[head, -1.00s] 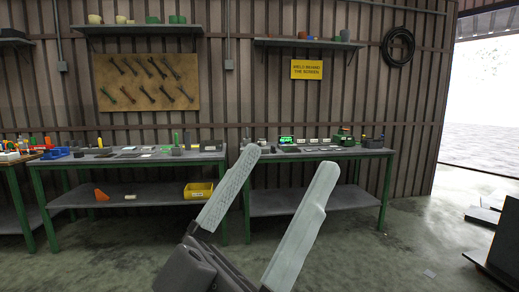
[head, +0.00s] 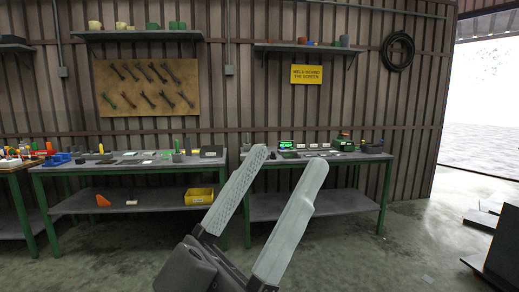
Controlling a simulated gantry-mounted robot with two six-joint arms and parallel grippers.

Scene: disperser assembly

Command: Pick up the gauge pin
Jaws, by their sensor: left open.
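My left gripper (head: 285,168) is in the foreground of the head view, its two long grey fingers spread apart and pointing up. It is open, with nothing between the fingers. It is in front of the benches and well short of them as I see it. I cannot make out the gauge pin for certain among the small items on the benches. My right gripper is not in view.
Two green-legged benches, left (head: 60,169) and right (head: 375,157), stand along the wall with many small items on top. A dark panel (head: 503,245) stands at the right. The concrete floor in front is open.

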